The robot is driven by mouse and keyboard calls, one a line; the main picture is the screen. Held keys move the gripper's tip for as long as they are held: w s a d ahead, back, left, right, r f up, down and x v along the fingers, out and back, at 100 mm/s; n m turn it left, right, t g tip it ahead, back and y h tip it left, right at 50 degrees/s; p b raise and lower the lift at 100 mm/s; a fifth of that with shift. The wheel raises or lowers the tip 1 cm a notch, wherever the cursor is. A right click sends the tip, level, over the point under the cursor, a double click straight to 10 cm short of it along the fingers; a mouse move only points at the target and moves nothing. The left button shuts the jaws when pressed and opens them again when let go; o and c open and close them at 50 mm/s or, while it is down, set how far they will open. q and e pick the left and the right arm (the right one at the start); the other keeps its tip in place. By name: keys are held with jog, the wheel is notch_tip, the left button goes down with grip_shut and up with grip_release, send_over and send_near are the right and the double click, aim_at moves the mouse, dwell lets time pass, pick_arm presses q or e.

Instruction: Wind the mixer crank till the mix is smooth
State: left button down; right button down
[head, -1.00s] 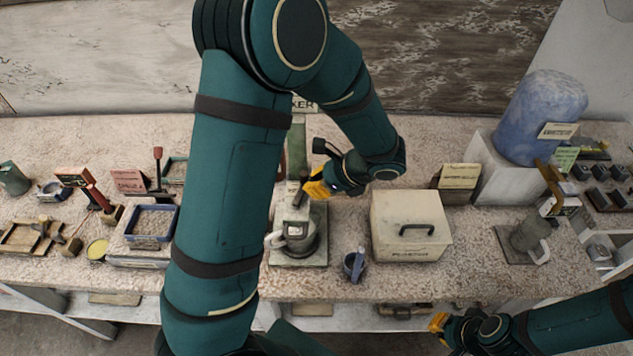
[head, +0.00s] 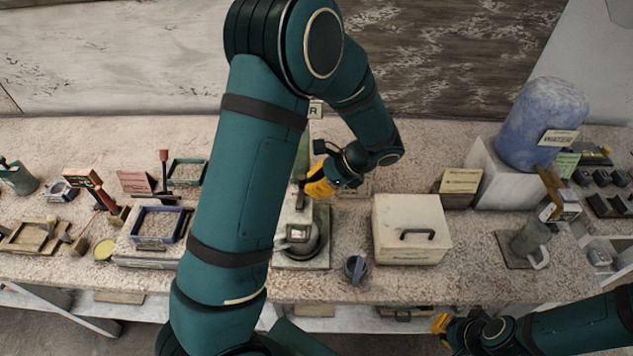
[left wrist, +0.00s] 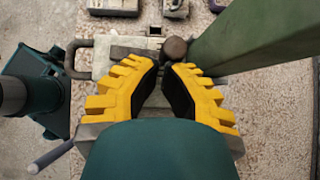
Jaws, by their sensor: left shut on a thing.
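The mixer stands mid-bench in the head view, with a green post (head: 302,150), a pale body and a grey pot (head: 300,236) on a base plate (head: 318,262). My left gripper (head: 308,187) is at the upper part of the mixer, shut on the crank knob. In the left wrist view the brown round crank knob (left wrist: 174,48) shows at the yellow fingertips (left wrist: 165,66), beside the green post (left wrist: 250,35). My left arm hides the mixer's left side, and the mix inside the pot cannot be seen. My right gripper (head: 441,325) is at the bench's front, away from the mixer; its fingers are too small to read.
A cream lidded box (head: 412,250) stands right of the mixer, with a small blue-grey cup (head: 355,268) between. A blue water barrel (head: 540,120) and a grey jug (head: 528,240) stand farther right. Trays (head: 155,225) and tools lie at left.

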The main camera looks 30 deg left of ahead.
pick_arm(q)
jog(key=shift+a+n+g+h+p, duration=0.35)
jog(key=shift+n+g, duration=0.15)
jog(key=shift+n, duration=0.2)
pick_arm(e)
jog(key=shift+r, duration=0.4)
